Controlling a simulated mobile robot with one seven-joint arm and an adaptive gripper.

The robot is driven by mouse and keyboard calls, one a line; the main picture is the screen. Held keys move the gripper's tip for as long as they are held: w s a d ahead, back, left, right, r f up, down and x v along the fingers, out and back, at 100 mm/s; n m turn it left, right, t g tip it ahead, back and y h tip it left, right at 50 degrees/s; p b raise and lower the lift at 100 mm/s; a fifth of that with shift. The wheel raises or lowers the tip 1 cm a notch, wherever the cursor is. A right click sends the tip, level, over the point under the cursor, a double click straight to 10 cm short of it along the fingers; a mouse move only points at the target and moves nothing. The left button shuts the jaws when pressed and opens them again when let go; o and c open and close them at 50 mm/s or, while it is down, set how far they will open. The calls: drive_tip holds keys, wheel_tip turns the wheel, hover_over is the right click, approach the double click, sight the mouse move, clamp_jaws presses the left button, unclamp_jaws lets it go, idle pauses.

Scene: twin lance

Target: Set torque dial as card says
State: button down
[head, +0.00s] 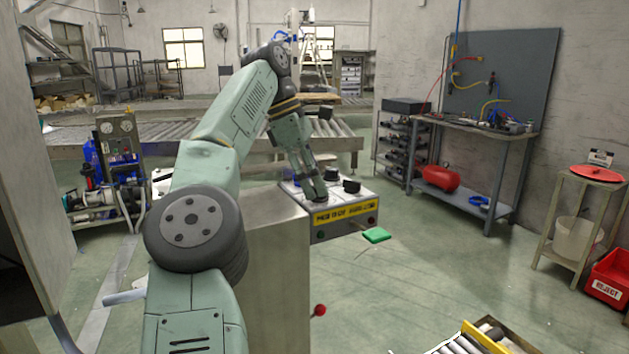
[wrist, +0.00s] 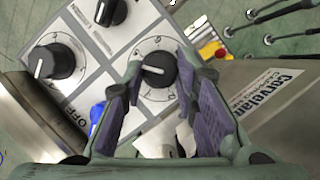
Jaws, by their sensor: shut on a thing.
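The control panel (head: 339,208) is a box with a light top and a yellow label on its front. My gripper (head: 315,193) reaches down onto its top. In the wrist view its two purple-padded fingers are shut on a black dial (wrist: 158,68), one on each side. The dial's white pointer line faces left. Its ring carries numbers; a 2 shows below, the others are hard to read. Two more black knobs (wrist: 55,62) (wrist: 110,12) stand to the left and above. An OFF mark is beside the left one. No card is readable.
A green pad (head: 376,235) juts out at the panel's front right. A steel cabinet (head: 270,260) stands beside the panel. A workbench (head: 470,130) with hoses, a stool (head: 583,190) and a red reject bin (head: 610,280) are at the right. The floor between is mostly clear.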

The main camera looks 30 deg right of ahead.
idle(0.4)
drive_tip(key=c, duration=1.3)
unclamp_jaws()
drive_tip(key=shift+n, duration=0.3)
